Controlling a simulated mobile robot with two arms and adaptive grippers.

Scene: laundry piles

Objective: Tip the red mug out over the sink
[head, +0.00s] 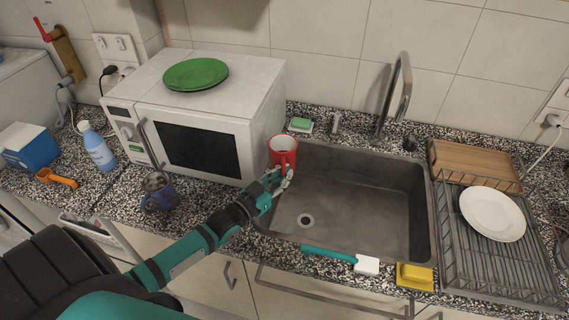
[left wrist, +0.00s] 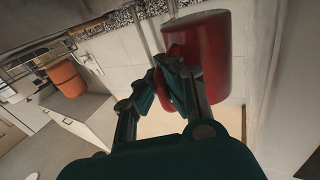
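The red mug (head: 283,147) is upright, its open top facing up, at the back left corner of the sink (head: 350,222). My left gripper (head: 284,179) comes in from the left and meets the mug on its handle side, low and in front. In the left wrist view the fingers (left wrist: 168,77) close in on the handle side of the mug (left wrist: 203,58). The handle is mostly hidden by the fingers there. What is inside the mug cannot be made out. My right gripper is not in view.
A white microwave (head: 200,112) with a green plate (head: 195,74) stands left of the sink. A tap (head: 393,92) rises behind it. A teal brush (head: 328,254) and yellow sponge (head: 414,276) lie on the front edge. A dish rack (head: 480,265) is at right. The basin is clear.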

